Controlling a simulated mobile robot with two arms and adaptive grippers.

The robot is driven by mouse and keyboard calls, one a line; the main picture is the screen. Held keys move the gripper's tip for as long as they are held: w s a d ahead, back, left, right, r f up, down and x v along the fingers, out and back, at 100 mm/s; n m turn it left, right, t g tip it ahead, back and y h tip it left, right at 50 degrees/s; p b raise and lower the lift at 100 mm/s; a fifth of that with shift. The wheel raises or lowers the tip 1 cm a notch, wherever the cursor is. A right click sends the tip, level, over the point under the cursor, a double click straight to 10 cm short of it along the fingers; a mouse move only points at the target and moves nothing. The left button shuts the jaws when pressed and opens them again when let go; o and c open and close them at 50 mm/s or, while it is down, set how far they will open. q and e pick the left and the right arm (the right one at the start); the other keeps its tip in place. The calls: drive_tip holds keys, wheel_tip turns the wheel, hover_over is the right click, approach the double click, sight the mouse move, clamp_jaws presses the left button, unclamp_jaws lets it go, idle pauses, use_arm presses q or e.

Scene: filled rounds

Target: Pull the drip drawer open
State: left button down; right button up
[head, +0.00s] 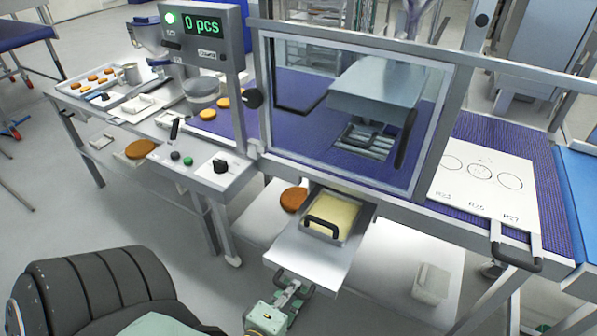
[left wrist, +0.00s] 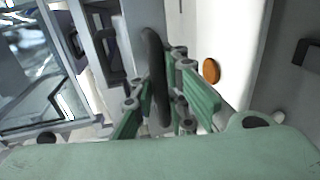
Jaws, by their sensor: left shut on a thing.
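The drip drawer (head: 301,259) is a pale metal drawer under the glazed machine. It stands out from the frame, and a tray with a yellow surface (head: 334,213) and a black loop handle (head: 325,227) shows in it. My left gripper (head: 289,290) is at the drawer's front edge, low in the head view. In the left wrist view the green finger pads of my left gripper (left wrist: 161,100) close around the black drawer handle (left wrist: 154,70). My right gripper is not in view.
A control box (head: 203,165) with knobs sits left of the drawer. An orange-brown round (head: 294,199) lies beside the drawer on a white lower surface. Table legs flank the space; the floor at the left is open.

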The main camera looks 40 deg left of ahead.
use_arm(q)
drive_tip(key=shift+s, duration=0.15)
drive_tip(key=c, duration=2.3)
unclamp_jaws()
drive_tip(key=o, duration=0.5)
drive_tip(key=shift+r, duration=0.1)
drive_tip(key=shift+o, duration=0.2)
drive_tip(key=v, duration=1.2)
